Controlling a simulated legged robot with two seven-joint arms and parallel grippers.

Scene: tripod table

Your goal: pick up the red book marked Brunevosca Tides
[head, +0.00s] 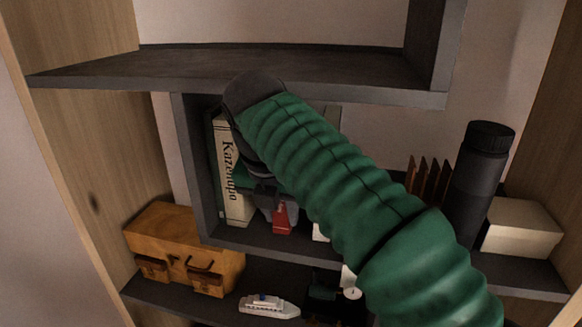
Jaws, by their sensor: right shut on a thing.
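My right arm reaches in from the lower right to the dark cubby in the middle of the shelf, and its sleeve covers much of the cubby. My right gripper (274,204) is inside the cubby, partly hidden by my own wrist, and is shut on a red thing. Only a small red part (282,219) shows at the fingers, low in the cubby. It seems to be the red book; its title and most of its cover are hidden. My left gripper is not in view.
A wooden case (180,240) and a toy ship (268,306) sit below. A black bottle (478,180) and a pale box (520,228) stand right. The upper shelf board (340,68) is bare.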

